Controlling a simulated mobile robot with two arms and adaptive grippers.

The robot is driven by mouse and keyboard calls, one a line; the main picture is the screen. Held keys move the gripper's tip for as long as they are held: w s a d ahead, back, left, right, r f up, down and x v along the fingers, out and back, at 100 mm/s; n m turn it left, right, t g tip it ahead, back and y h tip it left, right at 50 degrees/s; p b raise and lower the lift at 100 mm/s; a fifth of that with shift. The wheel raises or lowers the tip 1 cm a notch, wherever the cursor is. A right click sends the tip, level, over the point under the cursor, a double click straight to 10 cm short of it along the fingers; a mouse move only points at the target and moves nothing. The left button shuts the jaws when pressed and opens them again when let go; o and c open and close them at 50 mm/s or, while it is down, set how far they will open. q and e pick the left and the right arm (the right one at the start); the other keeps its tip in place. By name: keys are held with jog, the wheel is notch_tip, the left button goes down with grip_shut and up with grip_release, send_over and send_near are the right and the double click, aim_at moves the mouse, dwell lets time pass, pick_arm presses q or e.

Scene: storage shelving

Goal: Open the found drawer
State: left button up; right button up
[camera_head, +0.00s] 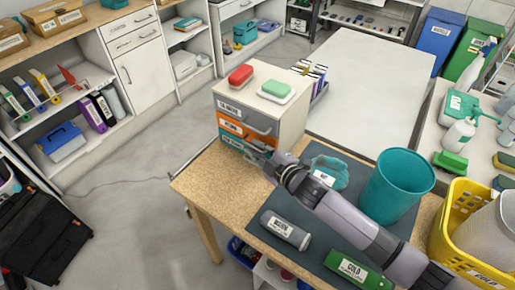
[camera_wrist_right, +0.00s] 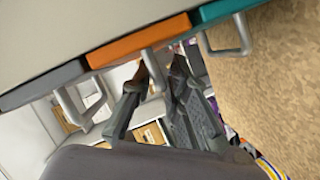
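A small drawer unit (camera_head: 290,118) stands on the wooden table with a grey drawer (camera_head: 245,117), an orange drawer (camera_head: 231,124) and a teal drawer (camera_head: 231,142) stacked, all looking closed. In the right wrist view the grey drawer (camera_wrist_right: 42,86), orange drawer (camera_wrist_right: 138,41) and teal drawer (camera_wrist_right: 225,10) each have a metal handle. My right gripper (camera_head: 254,156) is at the unit's lower front. In the wrist view its two fingers (camera_wrist_right: 156,80) are apart, with the orange drawer's handle (camera_wrist_right: 154,68) between their tips; contact is unclear. My left gripper is out of view.
A red block (camera_head: 241,75) and a green-and-white block (camera_head: 275,90) lie on the unit. Floor in front of the unit is free.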

grip_shut()
dwell(0.6)
